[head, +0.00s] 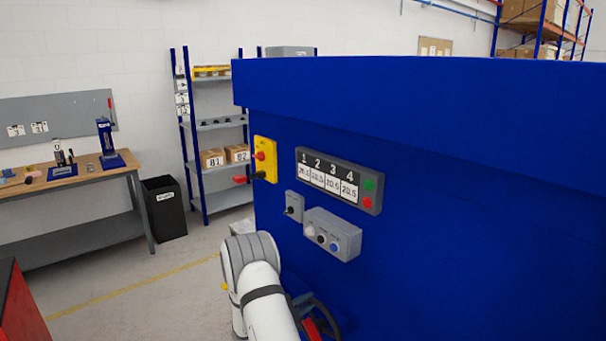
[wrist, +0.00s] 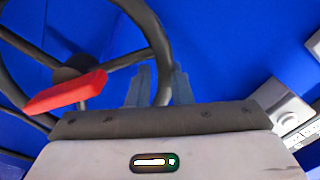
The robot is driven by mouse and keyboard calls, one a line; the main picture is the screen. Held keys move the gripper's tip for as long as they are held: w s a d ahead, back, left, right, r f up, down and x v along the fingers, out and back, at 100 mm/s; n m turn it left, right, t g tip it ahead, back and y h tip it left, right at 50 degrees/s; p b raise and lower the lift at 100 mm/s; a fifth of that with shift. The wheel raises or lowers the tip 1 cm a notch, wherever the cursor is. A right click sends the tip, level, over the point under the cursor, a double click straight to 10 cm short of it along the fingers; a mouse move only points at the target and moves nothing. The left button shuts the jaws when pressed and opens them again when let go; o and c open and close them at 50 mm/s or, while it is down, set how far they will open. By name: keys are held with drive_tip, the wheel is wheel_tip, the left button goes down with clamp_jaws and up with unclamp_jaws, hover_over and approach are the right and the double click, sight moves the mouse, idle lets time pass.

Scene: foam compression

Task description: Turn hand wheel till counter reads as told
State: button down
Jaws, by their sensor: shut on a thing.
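The hand wheel (wrist: 157,35) is dark, with spokes and a red handle (wrist: 68,92). It fills the upper left of the wrist view, and part of it shows at the bottom of the head view (head: 329,313). My gripper (wrist: 160,82) is shut on the wheel's rim, one finger on each side. The last two seem to read 20.5; the others are too small to read surely.
The blue machine (head: 440,230) fills the right side. It carries a yellow switch box (head: 265,150) with a red lever and a grey button box (head: 332,235). A workbench (head: 60,190), black bin (head: 165,208) and shelf rack (head: 215,125) stand behind, across open floor.

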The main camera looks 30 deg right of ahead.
drive_tip(key=shift+w+a+r, duration=0.15)
drive_tip(key=shift+w, duration=0.1)
drive_tip(key=shift+w+a+f+n, duration=0.1)
drive_tip(key=shift+w+f+n, duration=0.3)
drive_tip(key=shift+n, duration=0.4)
drive_tip(key=shift+w+f+n, duration=0.3)
drive_tip(key=shift+w+n, duration=0.1)
drive_tip(key=shift+n, duration=0.4)
drive_tip(key=c, duration=1.5)
unclamp_jaws()
drive_tip(key=shift+a, duration=0.2)
drive_tip(key=o, duration=0.5)
drive_tip(key=shift+s+d, duration=0.1)
drive_tip(key=shift+d, duration=0.1)
drive_tip(key=shift+c, duration=0.2)
drive_tip(key=o, duration=0.6)
drive_tip(key=shift+s+f, duration=0.1)
drive_tip(key=shift+o, duration=0.2)
